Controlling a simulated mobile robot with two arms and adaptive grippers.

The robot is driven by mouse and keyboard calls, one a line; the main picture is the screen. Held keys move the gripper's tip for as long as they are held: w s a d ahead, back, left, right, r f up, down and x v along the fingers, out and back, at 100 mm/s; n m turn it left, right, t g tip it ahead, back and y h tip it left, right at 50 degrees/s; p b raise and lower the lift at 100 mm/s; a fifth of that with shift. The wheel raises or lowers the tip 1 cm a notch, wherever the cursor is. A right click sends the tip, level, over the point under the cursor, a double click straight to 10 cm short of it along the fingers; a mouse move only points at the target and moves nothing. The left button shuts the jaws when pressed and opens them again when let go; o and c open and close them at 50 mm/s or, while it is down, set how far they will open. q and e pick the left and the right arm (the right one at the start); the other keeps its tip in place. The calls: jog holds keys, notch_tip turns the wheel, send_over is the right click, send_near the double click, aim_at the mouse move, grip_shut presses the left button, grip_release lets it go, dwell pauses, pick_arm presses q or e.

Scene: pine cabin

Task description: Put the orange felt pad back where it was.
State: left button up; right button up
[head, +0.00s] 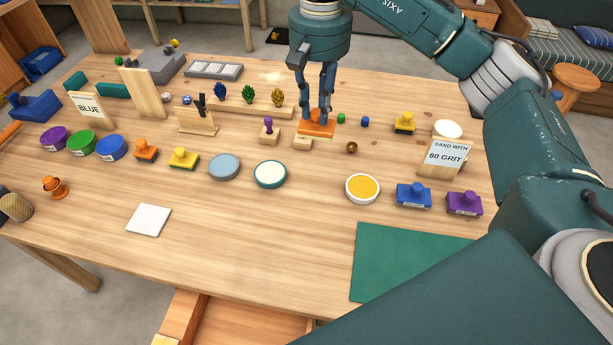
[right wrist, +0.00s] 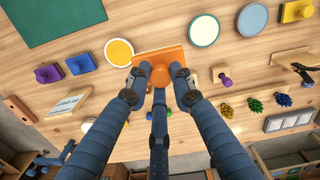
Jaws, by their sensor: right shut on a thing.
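The orange felt pad (head: 316,130) is a flat orange block with a round knob. My right gripper (head: 320,118) is shut on its knob, fingers pointing down, over the back middle of the table. In the right wrist view the pad (right wrist: 172,56) sits between the fingertips (right wrist: 160,78). It looks roughly level; whether it touches the table is hard to tell. My left gripper is not in view.
Another orange knobbed block (head: 146,151) stands left beside a yellow one (head: 183,158). A purple-knobbed block (head: 269,130) is left of the gripper, and a brown ball (head: 352,148) right. A sign (head: 446,157) reads "SAND WITH 80 GRIT". The table's front middle is clear.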

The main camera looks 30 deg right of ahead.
aim_at(319, 129)
jog(key=shift+w+d+r, duration=0.15)
jog(key=shift+w+r, duration=0.1)
jog(key=shift+r, duration=0.05)
jog(key=f, duration=0.3)
jog(key=shift+s+d, duration=0.1)
jog(key=shift+s, duration=0.1)
grip_shut()
notch_tip(319, 129, down, 4)
jog(key=shift+s+r+p, duration=0.1)
jog(key=shift+p, duration=0.2)
notch_tip(319, 129, down, 12)
jog(key=shift+r+p, duration=0.15)
jog(key=shift+p, duration=0.9)
jog(key=shift+f, duration=0.4)
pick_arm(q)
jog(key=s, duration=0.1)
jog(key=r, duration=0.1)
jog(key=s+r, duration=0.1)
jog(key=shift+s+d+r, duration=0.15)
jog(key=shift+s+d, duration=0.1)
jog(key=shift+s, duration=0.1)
